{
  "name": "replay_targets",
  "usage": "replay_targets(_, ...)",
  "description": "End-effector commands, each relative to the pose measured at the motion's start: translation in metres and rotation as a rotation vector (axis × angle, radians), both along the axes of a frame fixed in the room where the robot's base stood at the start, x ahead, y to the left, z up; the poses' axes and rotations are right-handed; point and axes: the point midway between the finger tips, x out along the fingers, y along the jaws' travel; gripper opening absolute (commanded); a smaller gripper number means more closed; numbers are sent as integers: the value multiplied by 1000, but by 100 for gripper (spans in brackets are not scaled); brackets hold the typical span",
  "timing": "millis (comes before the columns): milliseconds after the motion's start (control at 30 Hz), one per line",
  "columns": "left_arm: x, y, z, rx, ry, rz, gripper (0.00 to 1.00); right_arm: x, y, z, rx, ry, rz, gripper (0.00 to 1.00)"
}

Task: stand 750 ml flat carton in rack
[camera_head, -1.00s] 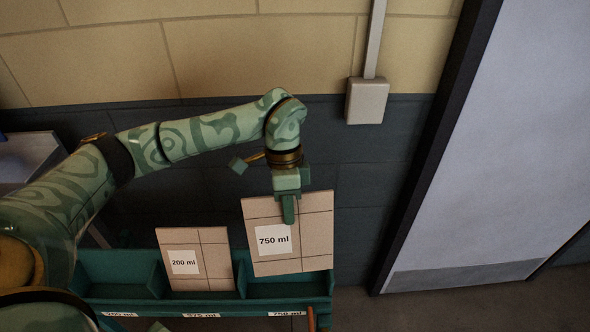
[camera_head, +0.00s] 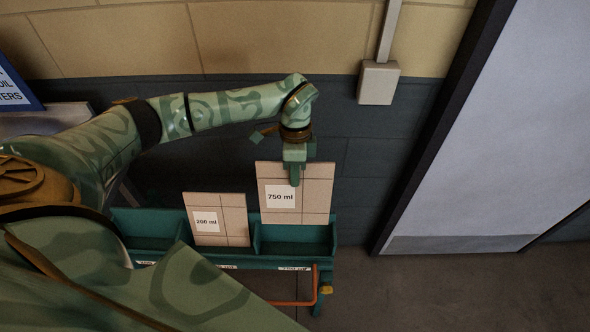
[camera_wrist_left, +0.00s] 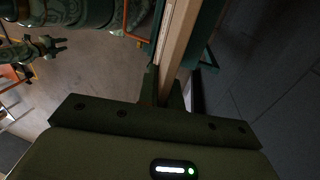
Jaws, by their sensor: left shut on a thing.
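The 750 ml carton (camera_head: 313,205) is a flat pinkish-tan panel with a white label, upright over the right compartment of the green rack (camera_head: 210,263). My left gripper (camera_head: 294,176) is shut on its upper edge. The carton's lower edge overlaps the compartment's back wall in the head view; I cannot tell whether it touches the rack. In the left wrist view the carton (camera_wrist_left: 180,40) shows edge-on between the fingers (camera_wrist_left: 166,90). My right gripper (camera_wrist_left: 55,46) seems to show small at the left of that view; its jaws are unclear.
A flat 200 ml carton (camera_head: 233,215) stands in the rack's middle compartment. The left compartment looks empty. An orange bar (camera_head: 298,303) is at the rack's front right. A dark wall (camera_head: 365,160) is close behind, with a grey box (camera_head: 377,83) and a door (camera_head: 490,150) to the right.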

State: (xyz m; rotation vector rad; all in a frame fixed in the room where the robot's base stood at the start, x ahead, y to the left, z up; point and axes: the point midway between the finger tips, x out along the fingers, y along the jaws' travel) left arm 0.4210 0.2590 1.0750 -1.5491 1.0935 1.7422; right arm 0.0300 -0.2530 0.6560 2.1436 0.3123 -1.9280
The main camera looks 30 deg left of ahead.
Motion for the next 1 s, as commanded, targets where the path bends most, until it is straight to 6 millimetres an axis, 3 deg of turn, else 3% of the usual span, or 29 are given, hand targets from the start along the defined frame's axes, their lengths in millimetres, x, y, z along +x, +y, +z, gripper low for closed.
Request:
replay_targets(100, -1, 0, -19, -1, 3, -1, 0, -1, 0, -11, -1, 2, 0, 36)
replay_targets(1000, -1, 0, -127, 0, 4, 1, 0, -6, 1, -63, 1, 15, 2, 36)
